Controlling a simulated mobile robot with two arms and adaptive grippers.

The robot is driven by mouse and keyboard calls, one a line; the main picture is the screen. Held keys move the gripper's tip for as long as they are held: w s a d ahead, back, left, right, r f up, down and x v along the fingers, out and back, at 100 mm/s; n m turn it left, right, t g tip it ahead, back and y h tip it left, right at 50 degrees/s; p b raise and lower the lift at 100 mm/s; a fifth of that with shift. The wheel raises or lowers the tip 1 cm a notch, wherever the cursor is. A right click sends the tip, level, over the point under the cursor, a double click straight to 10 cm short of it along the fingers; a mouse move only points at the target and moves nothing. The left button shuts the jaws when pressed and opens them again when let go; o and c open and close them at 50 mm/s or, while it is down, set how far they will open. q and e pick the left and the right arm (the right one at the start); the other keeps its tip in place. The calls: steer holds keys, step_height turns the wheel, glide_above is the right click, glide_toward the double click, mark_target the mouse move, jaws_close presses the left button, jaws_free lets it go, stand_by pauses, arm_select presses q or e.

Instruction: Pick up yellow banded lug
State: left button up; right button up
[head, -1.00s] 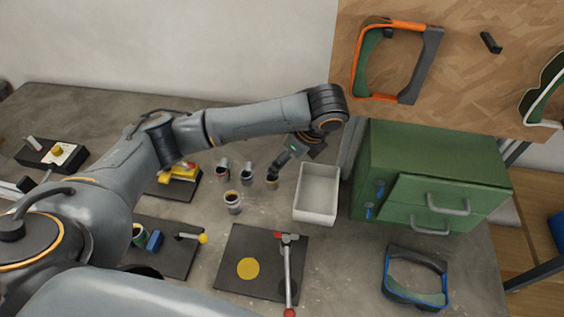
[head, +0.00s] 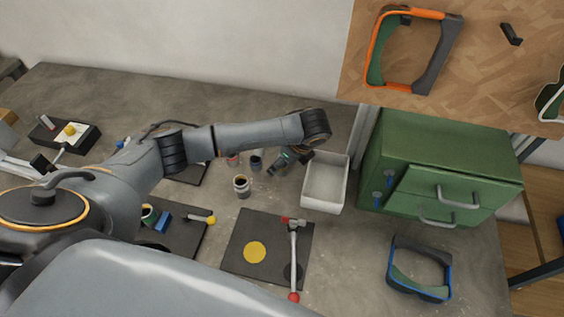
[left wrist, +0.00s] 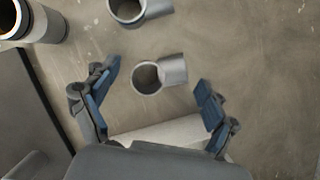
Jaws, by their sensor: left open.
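In the left wrist view, a grey metal lug (left wrist: 172,71) shaped like a short bent tube lies between the open fingers of my left gripper (left wrist: 155,96), just ahead of their tips and not gripped. No coloured band shows on it from this side. A second similar lug (left wrist: 127,10) is beyond it at the top edge. In the head view my left gripper (head: 279,164) is low over the table beside the small lugs, covering part of that spot. A dark-mouthed lug (head: 256,163) and a partly hidden red-marked one (head: 232,160) are left of it. My right gripper is not in view.
A metal can with an orange-tan rim (head: 242,187) stands close by; it also shows in the left wrist view (left wrist: 40,22). A white bin (head: 343,190) is right of the gripper, before a green drawer cabinet (head: 440,165). A dark mat (head: 240,225) holds a red-ended lever (head: 293,255).

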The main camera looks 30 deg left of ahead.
arm_select(q)
steer(key=shift+a+f, duration=0.1)
steer(key=shift+f, duration=0.05)
steer(key=c, duration=1.2)
